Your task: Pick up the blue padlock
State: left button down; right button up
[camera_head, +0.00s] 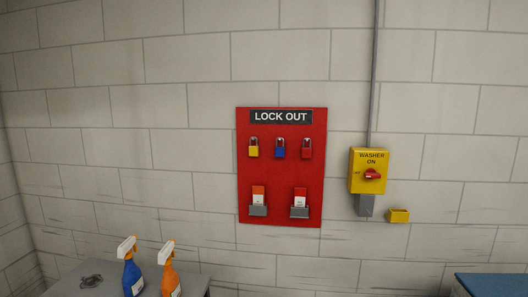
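The blue padlock (279,152) hangs on the red lock-out board (280,215) on the wall, near the middle of the view. It hangs between a yellow padlock (253,152) on its left and a red padlock (306,153) on its right. The three are apart from one another in one row under the "LOCK OUT" sign (280,117). Neither of my grippers shows in the head view.
Below the padlocks, tags sit in two grey holders (258,211). Right of the board is a yellow "washer on" switch box (368,185) with a red knob. A grey surface (62,281) at lower left holds a blue spray bottle (132,276) and an orange one (170,278).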

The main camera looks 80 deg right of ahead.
aim_at(279, 151)
jog(key=z, duration=0.4)
jog(key=i, duration=0.8)
jog(key=z, duration=1.05)
jog(key=i, duration=0.35)
jog(key=z, duration=0.35)
